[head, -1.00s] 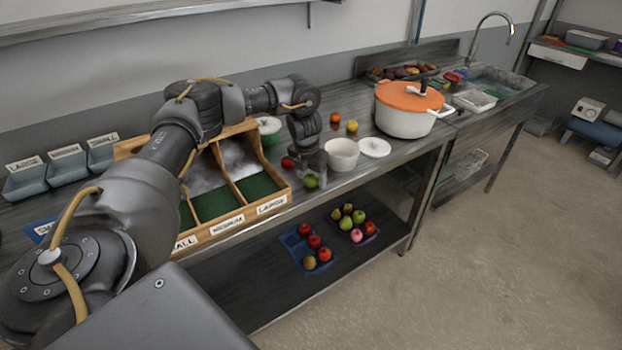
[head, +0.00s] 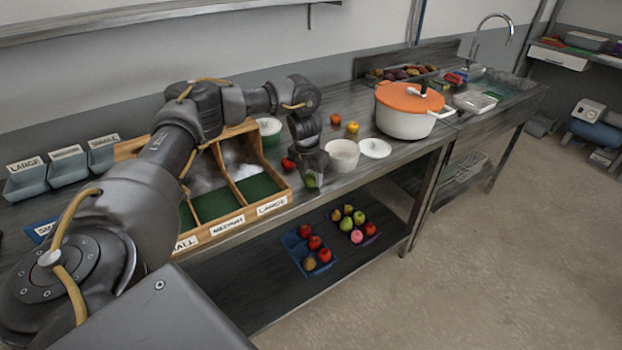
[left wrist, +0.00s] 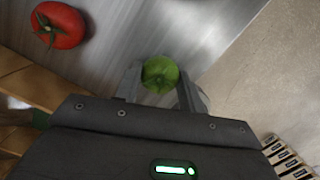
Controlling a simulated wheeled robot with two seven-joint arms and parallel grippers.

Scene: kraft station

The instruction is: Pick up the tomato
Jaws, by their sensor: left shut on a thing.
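A green, round, tomato-like fruit (left wrist: 160,73) is between the two fingers of my left gripper (left wrist: 158,85) in the left wrist view. The fingers are shut on its sides. In the head view the same gripper (head: 312,178) points down at the front edge of the counter, and the green fruit is partly hidden by it. I cannot tell whether the fruit touches the counter. A red tomato (left wrist: 58,26) with a green stem lies apart from the gripper. It also shows in the head view (head: 288,163), just left of the gripper. My right gripper is not in view.
A wooden sorting box (head: 240,220) with labelled compartments stands left of the gripper. A white bowl (head: 343,155) and a white lid (head: 375,148) are close on its right. An orange-lidded pot (head: 404,124) stands farther right. Fruit trays (head: 291,242) are on the lower shelf.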

